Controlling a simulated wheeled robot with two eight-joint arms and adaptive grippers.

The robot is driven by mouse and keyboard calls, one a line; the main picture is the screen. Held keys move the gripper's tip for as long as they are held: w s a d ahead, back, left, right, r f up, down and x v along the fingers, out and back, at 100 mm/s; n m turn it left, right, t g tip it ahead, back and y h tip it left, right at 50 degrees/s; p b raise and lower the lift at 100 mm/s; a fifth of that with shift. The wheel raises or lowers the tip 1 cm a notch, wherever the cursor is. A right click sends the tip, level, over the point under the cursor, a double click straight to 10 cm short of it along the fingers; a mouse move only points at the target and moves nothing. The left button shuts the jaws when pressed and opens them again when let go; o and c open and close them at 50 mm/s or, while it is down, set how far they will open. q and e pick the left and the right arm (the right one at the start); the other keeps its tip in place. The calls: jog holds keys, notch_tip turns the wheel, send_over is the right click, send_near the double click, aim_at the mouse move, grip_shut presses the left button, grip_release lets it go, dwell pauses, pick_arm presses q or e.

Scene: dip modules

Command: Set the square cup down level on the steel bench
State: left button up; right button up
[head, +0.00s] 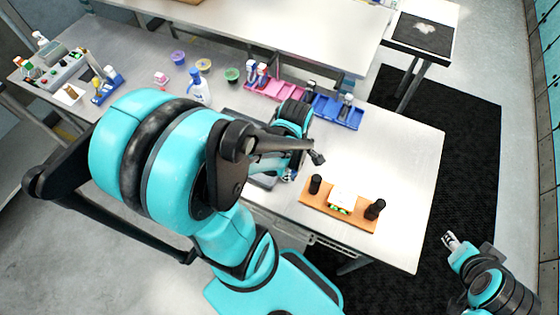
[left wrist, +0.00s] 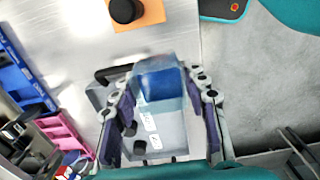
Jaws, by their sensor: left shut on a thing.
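The square cup (left wrist: 160,82) shows in the left wrist view as a translucent, boxy vessel with blue inside. My left gripper (left wrist: 160,98) is shut on it, with one finger on each side. The cup appears to be above a grey case or tray; the gap and its exact tilt cannot be judged. In the head view my left arm hides the cup and most of the gripper. The steel bench (head: 405,165) has a bare pale top. My right gripper (head: 451,241) is off the bench at the lower right, apparently empty; its opening is too small to tell.
The grey case (left wrist: 172,128) lies under the cup. An orange board (head: 312,206) with black posts stands at the front right. Pink (head: 262,92) and blue (head: 337,111) trays, a spray bottle (head: 198,88) and small tubs stand at the back. The bench's right end is clear.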

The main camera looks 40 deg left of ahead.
pick_arm(q)
jog(key=w+d, duration=0.3)
jog(key=d, duration=0.6)
jog(key=w+d, duration=0.4)
jog(key=d, duration=0.4)
jog(key=w+d, duration=0.3)
jog(key=d, duration=0.6)
jog(key=shift+w+d, duration=0.3)
jog(key=shift+d, duration=0.05)
jog(key=b, duration=0.2)
send_near(405, 233)
notch_tip(405, 233, down, 3)
jog(key=b, duration=0.9)
jog(key=shift+b, duration=0.3)
jog(key=shift+f+b, duration=0.8)
jog(key=shift+f, duration=0.25)
jog(key=shift+f+b, duration=0.5)
jog(key=shift+f, duration=0.1)
jog(key=o, duration=1.1)
jog(key=shift+r, duration=0.1)
notch_tip(405, 233, up, 12)
jog(key=shift+f, duration=0.1)
